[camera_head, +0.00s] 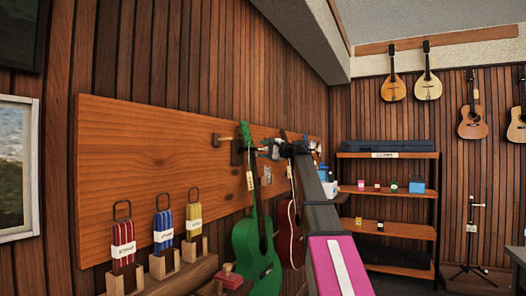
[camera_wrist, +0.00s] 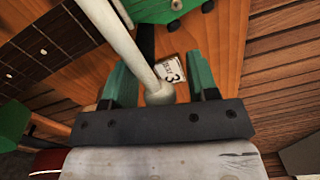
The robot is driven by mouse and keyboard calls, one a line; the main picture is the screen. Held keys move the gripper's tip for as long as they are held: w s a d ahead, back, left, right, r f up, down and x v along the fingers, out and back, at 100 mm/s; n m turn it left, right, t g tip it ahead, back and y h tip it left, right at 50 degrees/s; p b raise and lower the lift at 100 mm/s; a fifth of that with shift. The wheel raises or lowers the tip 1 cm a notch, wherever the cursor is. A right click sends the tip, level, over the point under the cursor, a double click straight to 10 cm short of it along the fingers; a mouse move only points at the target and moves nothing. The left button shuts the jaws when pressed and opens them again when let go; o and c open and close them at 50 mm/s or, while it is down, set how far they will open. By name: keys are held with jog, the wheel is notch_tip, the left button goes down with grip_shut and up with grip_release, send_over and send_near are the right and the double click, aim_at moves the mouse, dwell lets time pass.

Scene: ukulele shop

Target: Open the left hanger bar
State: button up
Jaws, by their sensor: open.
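A pale hanger bar (camera_wrist: 128,40) with a rounded knob end runs between the fingers of my gripper (camera_wrist: 158,64) in the wrist view. The fingers are apart, one on each side of it; I cannot tell whether either touches it. In the head view my gripper (camera_head: 268,149) is at the wall board, just right of the green ukulele's headstock. A short wooden bar (camera_head: 226,138) with a knob sticks out left of that headstock. I cannot tell whether it is the same bar. The green ukulele (camera_head: 257,245) hangs below, and its headstock (camera_wrist: 150,10) shows in the wrist view.
A red ukulele (camera_head: 288,235) hangs right of the green one, partly behind my arm. A white tag (camera_wrist: 173,68) marked 3 lies beyond the knob. Small holders with red, blue and yellow items (camera_head: 163,232) stand at lower left. A shelf rack (camera_head: 390,185) stands at the back.

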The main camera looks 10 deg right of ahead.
jog(key=shift+a, duration=0.1)
grip_shut()
